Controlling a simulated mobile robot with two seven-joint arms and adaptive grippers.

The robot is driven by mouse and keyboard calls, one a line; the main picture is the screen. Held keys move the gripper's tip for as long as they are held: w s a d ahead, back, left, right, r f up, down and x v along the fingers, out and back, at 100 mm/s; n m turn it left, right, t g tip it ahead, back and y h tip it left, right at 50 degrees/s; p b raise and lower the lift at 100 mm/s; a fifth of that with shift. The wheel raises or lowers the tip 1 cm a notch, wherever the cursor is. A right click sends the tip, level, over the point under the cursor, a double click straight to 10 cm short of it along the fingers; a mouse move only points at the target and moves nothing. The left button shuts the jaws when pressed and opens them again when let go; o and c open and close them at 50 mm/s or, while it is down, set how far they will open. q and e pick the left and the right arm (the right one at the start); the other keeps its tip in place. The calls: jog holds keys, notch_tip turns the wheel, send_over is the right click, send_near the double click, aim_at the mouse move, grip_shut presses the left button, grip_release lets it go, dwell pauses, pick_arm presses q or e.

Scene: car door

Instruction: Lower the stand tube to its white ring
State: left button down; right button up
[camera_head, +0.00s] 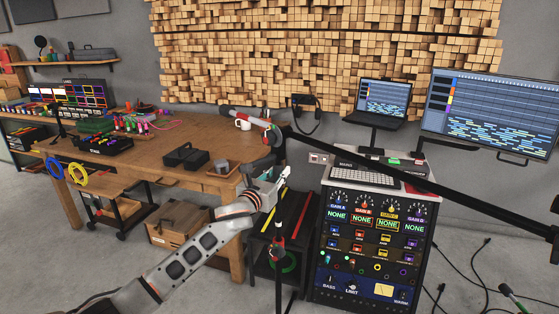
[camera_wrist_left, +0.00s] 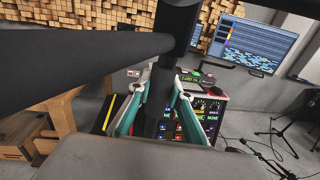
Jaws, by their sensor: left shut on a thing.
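The black stand tube (camera_head: 279,262) stands upright right of the wooden table and carries a long slanting boom (camera_head: 400,180). My left gripper (camera_head: 279,176) is shut around the upper tube, just below the boom joint. In the left wrist view the tube (camera_wrist_left: 155,102) runs between my two teal-padded fingers (camera_wrist_left: 158,112), with the boom (camera_wrist_left: 80,62) crossing close in front. A red patch shows on the tube lower down in the head view. The foot of the stand is out of frame. My right gripper is not in view.
The control rack (camera_head: 372,245) stands close right of the tube, with a laptop (camera_head: 382,100) and monitor (camera_head: 490,105) above. The wooden table (camera_head: 215,140) is to the left, and a low black shelf (camera_head: 298,225) is behind. Cables lie on the floor at right.

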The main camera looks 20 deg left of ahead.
pick_arm(q)
notch_tip(320, 180, down, 8)
jog(key=b, duration=0.2)
jog(key=shift+r, duration=0.25)
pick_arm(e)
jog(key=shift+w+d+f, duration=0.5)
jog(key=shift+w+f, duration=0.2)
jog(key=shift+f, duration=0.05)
pick_arm(q)
jog(key=c, duration=1.8)
grip_release()
jog(key=s, duration=0.4)
jog(key=s+a, duration=0.1)
jog(key=s, duration=0.3)
jog(key=s+a, duration=0.1)
jog(key=s, duration=0.3)
jog(key=shift+r, duration=0.15)
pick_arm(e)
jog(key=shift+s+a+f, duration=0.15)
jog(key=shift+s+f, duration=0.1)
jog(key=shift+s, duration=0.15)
